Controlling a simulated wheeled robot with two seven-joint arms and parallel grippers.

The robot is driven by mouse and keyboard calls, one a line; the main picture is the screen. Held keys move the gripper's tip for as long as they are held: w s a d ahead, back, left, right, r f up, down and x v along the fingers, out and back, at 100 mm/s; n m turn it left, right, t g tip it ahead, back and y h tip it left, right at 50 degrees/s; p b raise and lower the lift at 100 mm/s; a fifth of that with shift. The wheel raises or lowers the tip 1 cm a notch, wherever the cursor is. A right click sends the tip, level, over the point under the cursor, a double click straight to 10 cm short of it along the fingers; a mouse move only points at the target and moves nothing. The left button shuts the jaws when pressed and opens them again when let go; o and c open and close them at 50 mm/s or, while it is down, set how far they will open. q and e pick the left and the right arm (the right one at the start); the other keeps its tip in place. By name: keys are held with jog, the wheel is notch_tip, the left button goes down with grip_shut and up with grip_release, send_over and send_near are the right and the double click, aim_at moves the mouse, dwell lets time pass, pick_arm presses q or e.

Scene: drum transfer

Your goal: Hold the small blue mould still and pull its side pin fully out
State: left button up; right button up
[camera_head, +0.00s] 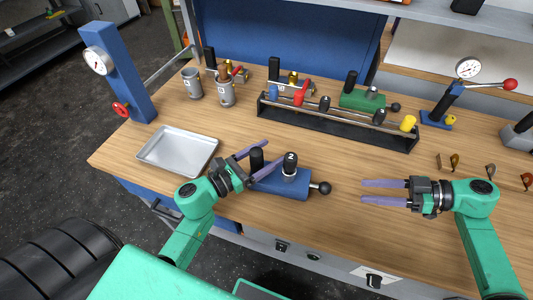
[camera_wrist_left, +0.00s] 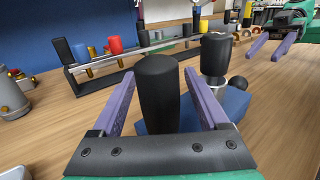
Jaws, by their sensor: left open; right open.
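The small blue mould (camera_head: 283,184) lies on the wooden bench near its front edge. It has a black upright handle (camera_head: 257,158), a grey cylinder with a black top marked 2 (camera_head: 290,162), and a side pin with a black ball knob (camera_head: 322,188) on its right end. My left gripper (camera_head: 263,158) is open, with its fingers on either side of the black handle; the left wrist view shows the handle (camera_wrist_left: 158,95) between the fingers, contact unclear. My right gripper (camera_head: 366,191) is open and empty, right of the knob and apart from it, fingers pointing left.
A metal tray (camera_head: 178,150) lies to the left. A black rack (camera_head: 340,127) with several coloured parts stands behind the mould, with a green mould (camera_head: 362,99) beyond it. Metal cups (camera_head: 226,94) stand at the back left. Bare bench (camera_head: 345,165) lies between mould and right gripper.

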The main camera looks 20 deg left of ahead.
pick_arm(q)
grip_shut()
dwell(1.3)
pick_arm(e)
jog(key=o, duration=0.4)
jog(key=shift+c, duration=0.2)
